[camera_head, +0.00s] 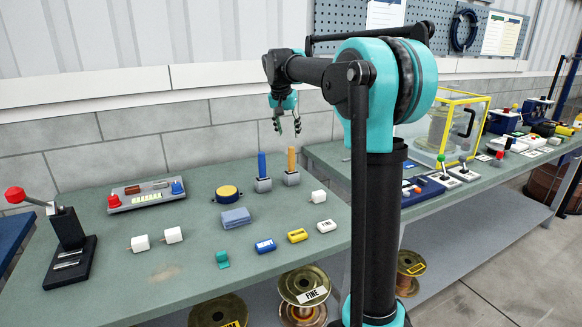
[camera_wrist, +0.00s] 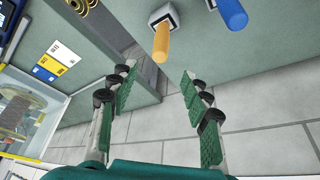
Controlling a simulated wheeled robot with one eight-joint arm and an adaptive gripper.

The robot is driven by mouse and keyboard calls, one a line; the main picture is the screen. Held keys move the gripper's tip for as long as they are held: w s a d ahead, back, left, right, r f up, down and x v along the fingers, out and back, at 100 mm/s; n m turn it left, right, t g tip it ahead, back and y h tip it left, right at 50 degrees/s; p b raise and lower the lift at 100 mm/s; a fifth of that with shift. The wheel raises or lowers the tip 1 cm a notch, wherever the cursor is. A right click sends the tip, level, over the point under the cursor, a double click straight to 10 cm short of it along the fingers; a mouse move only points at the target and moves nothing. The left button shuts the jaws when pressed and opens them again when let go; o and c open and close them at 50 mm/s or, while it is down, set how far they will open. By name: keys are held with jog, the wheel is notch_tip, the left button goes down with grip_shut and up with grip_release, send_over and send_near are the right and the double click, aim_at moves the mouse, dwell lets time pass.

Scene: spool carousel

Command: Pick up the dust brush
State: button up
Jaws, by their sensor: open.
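No thing is clearly recognisable as a dust brush. Two upright handles stand in grey blocks on the green bench: an orange handle (camera_head: 291,159) and, to its left, a blue handle (camera_head: 262,164). Either could belong to a brush, but I cannot tell; their lower ends are hidden in the blocks. My gripper (camera_head: 287,125) is open and empty, above and behind the orange handle in the head view. In the wrist view, my gripper (camera_wrist: 160,84) has its fingers apart, with the orange handle (camera_wrist: 161,42) beyond them and the blue handle (camera_wrist: 232,12) further right.
A folded blue cloth (camera_head: 235,217), a yellow round tin (camera_head: 227,193) and several small blocks lie on the bench (camera_head: 180,270). A lever device (camera_head: 70,245) stands at left. A yellow-framed clear box (camera_head: 440,125) stands on the right bench. A block wall runs behind.

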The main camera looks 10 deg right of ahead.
aim_at(293, 155)
jog(key=x, duration=1.3)
jog(key=shift+w+d+f, duration=0.1)
grip_shut()
